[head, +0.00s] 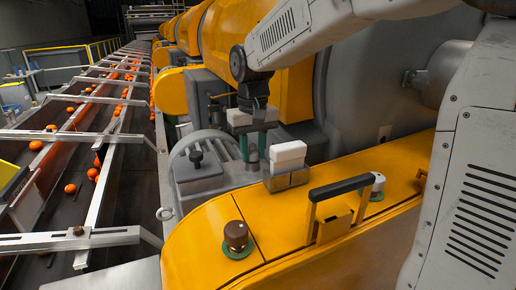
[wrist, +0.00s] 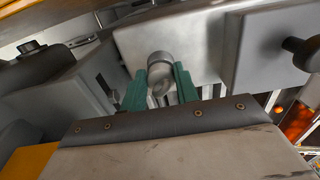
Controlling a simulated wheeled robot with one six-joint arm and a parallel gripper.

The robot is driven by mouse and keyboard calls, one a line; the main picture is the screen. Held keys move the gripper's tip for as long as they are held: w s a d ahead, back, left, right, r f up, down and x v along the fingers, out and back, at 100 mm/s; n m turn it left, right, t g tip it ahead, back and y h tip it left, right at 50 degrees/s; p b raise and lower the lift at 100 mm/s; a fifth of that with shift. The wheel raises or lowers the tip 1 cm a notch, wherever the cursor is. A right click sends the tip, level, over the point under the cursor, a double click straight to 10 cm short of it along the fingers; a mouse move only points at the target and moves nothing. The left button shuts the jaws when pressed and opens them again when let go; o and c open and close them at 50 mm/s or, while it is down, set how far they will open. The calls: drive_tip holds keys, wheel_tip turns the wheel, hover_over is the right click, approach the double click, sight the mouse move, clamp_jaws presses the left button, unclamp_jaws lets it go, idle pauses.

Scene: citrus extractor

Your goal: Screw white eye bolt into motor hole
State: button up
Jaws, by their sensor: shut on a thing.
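My gripper (head: 254,160) points down over the grey motor housing (head: 203,177) in the head view. In the head view I cannot make out the bolt between the fingers. A pale grey surface (wrist: 190,52) lies beyond the bolt in the wrist view. I cannot see the motor hole, nor tell whether the bolt touches it.
A white block (head: 288,154) on a metal bracket stands close right of the fingers. The yellow cover (head: 195,255) bears a brown knob (head: 236,235), a black handle (head: 340,187) and a white knob (head: 377,182). A conveyor with oranges (head: 70,188) runs at left.

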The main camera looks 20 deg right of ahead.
drive_tip(key=o, duration=0.5)
drive_tip(key=shift+o, duration=0.2)
drive_tip(key=shift+n, duration=0.9)
drive_tip(key=shift+d+n, duration=0.1)
drive_tip(key=shift+n, duration=0.7)
drive_tip(key=shift+n, duration=0.9)
